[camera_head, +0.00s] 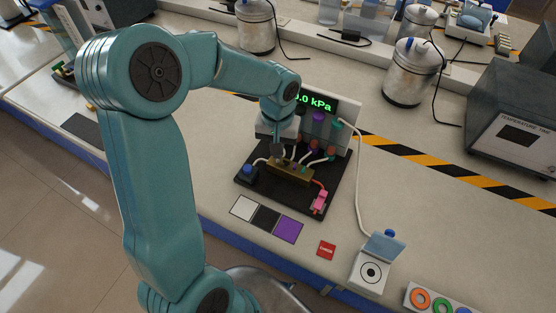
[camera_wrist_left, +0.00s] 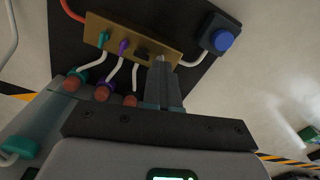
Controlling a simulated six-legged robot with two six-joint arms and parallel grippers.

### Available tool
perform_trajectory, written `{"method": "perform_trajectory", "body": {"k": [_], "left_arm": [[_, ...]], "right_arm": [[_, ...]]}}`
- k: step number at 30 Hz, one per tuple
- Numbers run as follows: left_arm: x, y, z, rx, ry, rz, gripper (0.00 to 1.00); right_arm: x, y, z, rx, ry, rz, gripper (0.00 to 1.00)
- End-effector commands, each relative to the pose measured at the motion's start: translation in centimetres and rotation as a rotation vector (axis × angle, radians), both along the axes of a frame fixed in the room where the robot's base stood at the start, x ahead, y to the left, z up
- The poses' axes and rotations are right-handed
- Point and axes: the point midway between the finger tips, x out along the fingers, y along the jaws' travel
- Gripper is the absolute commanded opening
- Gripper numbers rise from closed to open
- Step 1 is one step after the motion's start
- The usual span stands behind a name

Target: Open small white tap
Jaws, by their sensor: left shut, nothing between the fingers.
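A brass manifold block (camera_head: 291,173) sits on a black board (camera_head: 255,197) below the pressure display. It also shows in the left wrist view (camera_wrist_left: 133,33), with a small teal tap (camera_wrist_left: 104,38) and a small purple tap (camera_wrist_left: 123,46) on it. I cannot make out a small white tap; my gripper covers that end of the block. My left gripper (camera_head: 278,154) is shut and empty, fingers pointing down at the end of the block near the blue button. In the left wrist view its fingertips (camera_wrist_left: 159,62) overlap the block's edge; contact cannot be told. My right gripper is not in view.
A blue button box (camera_head: 248,171) stands left of the block, a pink clip (camera_head: 320,202) to its right. White tubes run to coloured bottles behind. The display (camera_head: 325,105) shows kPa. White, black and purple squares (camera_head: 265,218) lie in front. Metal canisters stand farther back.

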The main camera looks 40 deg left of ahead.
Motion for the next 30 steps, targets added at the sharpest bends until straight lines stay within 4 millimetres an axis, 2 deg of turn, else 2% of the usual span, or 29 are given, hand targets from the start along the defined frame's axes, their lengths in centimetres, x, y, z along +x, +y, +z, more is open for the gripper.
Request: {"method": "perform_trajectory", "body": {"k": [1, 6, 17, 20, 25, 30], "left_arm": [[0.1, 0.0, -0.7, 0.001, -0.003, 0.089, 0.00], [0.0, 0.0, -0.3, 0.001, -0.001, 0.320, 0.00], [0.0, 0.0, -0.2, 0.000, 0.000, 0.373, 0.00], [0.1, 0.0, -0.5, 0.000, -0.002, 0.495, 0.00], [0.1, 0.0, -0.4, 0.000, -0.002, 0.804, 0.00], [0.0, 0.0, -0.1, 0.000, 0.000, 0.956, 0.00]], "right_arm": [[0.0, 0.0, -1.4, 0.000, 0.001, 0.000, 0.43], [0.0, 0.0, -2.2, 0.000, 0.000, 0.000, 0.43], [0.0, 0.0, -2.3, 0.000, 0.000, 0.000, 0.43], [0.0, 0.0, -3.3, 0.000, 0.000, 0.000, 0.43], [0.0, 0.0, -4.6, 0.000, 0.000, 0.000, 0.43], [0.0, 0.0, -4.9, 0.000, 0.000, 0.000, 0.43]]}}
